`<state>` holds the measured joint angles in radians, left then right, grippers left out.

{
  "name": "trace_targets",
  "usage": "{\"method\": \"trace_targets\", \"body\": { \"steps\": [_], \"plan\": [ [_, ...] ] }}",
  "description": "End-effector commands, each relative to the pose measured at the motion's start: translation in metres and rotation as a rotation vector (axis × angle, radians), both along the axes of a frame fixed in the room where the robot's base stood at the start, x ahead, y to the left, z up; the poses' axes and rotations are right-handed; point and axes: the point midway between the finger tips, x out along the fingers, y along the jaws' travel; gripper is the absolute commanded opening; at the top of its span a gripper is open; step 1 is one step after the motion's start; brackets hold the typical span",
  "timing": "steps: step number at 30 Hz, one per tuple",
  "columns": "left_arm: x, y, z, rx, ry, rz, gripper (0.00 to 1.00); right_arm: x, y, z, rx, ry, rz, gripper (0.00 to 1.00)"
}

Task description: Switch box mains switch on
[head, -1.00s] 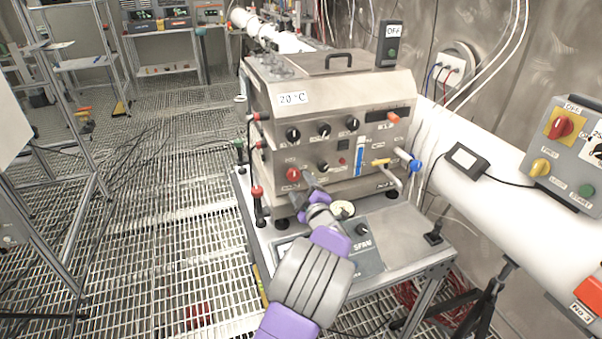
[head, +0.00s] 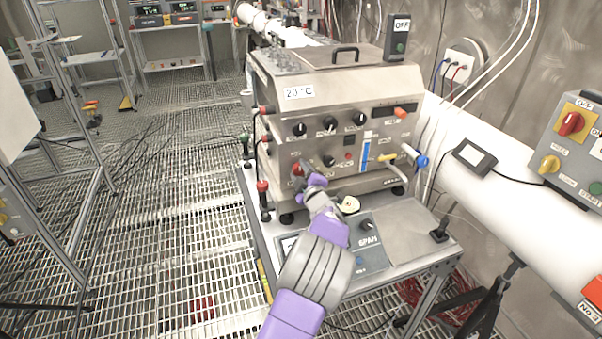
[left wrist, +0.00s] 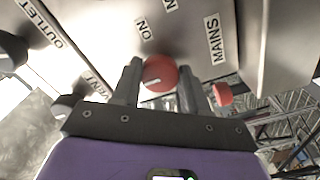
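The switch box is a steel cabinet (head: 355,170) with knobs on its front. Its mains switch is a red round knob (head: 297,169) at the lower left of the panel. In the left wrist view the red knob (left wrist: 160,73) has a short white line on its face, near the labels "MAINS" (left wrist: 214,39) and "ON" (left wrist: 144,29). My left gripper (head: 305,175) is at this knob, with one finger close against each side; in the left wrist view the gripper (left wrist: 160,80) looks shut on it. The fingers partly hide the knob in the head view. My right gripper is not in view.
A grey "SPAN" box (head: 362,240) lies on the cart below my left arm. A blue-ended valve (head: 421,161) sticks out at the panel's right. Red and black plugs (head: 263,186) stand at its left. A grey control box (head: 575,150) is at far right.

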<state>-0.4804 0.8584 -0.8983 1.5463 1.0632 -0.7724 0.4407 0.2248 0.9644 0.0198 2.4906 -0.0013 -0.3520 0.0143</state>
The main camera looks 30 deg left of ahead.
Motion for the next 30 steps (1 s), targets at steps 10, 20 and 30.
{"method": "trace_targets", "body": {
  "steps": [10, 20, 30],
  "plan": [
    [0.0, 0.0, 0.001, 0.014, 0.016, 0.0, 0.13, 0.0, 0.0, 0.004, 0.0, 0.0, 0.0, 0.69],
    [0.0, 0.0, 0.003, 0.132, 0.155, 0.001, 0.13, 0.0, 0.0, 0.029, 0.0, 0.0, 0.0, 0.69],
    [0.0, 0.0, 0.003, 0.337, 0.397, 0.001, 0.13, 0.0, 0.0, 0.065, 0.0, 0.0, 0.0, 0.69]
  ]
}}
